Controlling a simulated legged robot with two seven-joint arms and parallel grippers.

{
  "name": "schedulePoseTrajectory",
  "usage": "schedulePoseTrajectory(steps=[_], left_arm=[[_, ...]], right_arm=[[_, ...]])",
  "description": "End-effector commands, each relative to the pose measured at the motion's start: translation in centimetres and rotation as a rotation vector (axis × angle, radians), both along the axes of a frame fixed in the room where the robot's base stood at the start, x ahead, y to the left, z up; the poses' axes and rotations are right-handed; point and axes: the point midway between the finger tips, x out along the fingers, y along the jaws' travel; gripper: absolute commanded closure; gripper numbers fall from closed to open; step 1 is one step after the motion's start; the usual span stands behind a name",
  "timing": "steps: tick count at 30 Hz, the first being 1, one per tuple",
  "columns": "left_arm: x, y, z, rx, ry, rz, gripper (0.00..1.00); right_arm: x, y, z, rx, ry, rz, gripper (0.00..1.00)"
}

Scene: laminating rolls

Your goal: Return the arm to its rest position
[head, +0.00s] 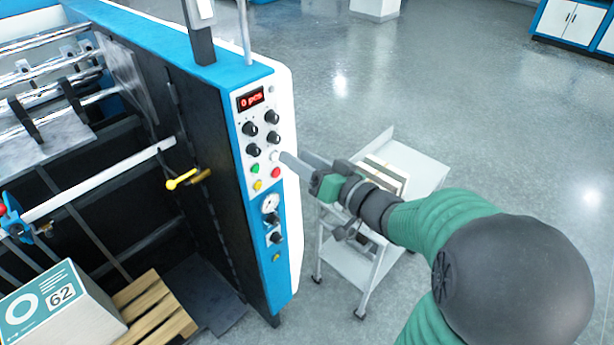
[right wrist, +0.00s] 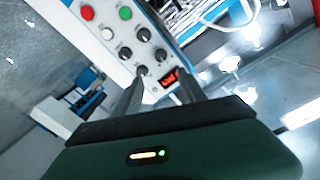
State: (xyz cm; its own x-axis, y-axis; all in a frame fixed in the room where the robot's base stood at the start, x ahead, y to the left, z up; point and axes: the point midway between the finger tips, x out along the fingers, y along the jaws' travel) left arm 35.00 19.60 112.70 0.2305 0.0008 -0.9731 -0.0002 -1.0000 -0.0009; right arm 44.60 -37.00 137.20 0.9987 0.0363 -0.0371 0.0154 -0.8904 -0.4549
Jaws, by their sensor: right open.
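My right arm comes in from the lower right in the head view. My right gripper (head: 300,163) is beside the machine's control panel (head: 262,132), close to the buttons and knobs. In the right wrist view its two fingers (right wrist: 155,90) stand apart with nothing between them, and the panel with its red, white and green buttons and black knobs lies beyond the fingertips. I cannot tell from the head view whether a fingertip touches the panel. The red display (head: 250,99) reads "0 pcs". My left gripper is not in view.
The blue and black laminating machine (head: 225,72) fills the left side. A white cart (head: 350,262) stands behind my right forearm. A box marked 62 (head: 92,318) and a wooden pallet (head: 160,312) are at the lower left. Open grey floor (head: 480,130) lies at the upper right.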

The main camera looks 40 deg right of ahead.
Motion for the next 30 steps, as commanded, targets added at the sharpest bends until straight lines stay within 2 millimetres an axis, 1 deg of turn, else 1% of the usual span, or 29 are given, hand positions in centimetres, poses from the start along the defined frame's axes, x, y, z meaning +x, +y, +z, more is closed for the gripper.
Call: schedulePoseTrajectory(steps=[1,4,7,13,20,22,23,25,26,27,28,29,30], left_arm=[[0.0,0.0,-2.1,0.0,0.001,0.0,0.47],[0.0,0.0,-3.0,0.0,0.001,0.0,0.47],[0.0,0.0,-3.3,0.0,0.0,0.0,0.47],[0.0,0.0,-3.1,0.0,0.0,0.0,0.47],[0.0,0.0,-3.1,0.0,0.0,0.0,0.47],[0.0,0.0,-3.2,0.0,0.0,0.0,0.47],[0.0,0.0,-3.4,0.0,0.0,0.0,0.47],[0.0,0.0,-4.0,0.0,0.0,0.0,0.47],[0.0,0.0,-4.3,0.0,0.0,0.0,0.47],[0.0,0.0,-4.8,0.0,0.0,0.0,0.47],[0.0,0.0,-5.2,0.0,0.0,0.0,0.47],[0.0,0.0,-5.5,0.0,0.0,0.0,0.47],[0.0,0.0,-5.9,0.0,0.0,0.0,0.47]], right_arm=[[-0.5,-0.1,-0.9,-0.006,-0.006,0.0,0.51],[-1.4,-0.1,-0.6,-0.004,-0.003,-0.001,0.51],[-1.8,-0.1,-0.3,-0.002,0.001,-0.004,0.51],[-1.9,-0.1,-0.1,0.0,0.003,-0.004,0.51],[-1.9,-0.1,-0.1,0.0,0.003,-0.003,0.51],[-1.6,-0.1,-0.5,-0.009,0.011,-0.012,0.51],[-1.2,-0.2,-1.1,-0.018,0.025,-0.022,0.51],[0.2,-0.4,-3.6,-0.06,0.087,-0.069,0.51],[0.9,-0.3,-5.2,-0.086,0.132,-0.095,0.51],[1.8,0.0,-8.0,-0.128,0.215,-0.127,0.51],[2.3,0.5,-10.5,-0.161,0.295,-0.144,0.51],[2.5,1.3,-13.2,-0.194,0.386,-0.152,0.51],[2.2,2.7,-16.6,-0.237,0.509,-0.144,0.51]])
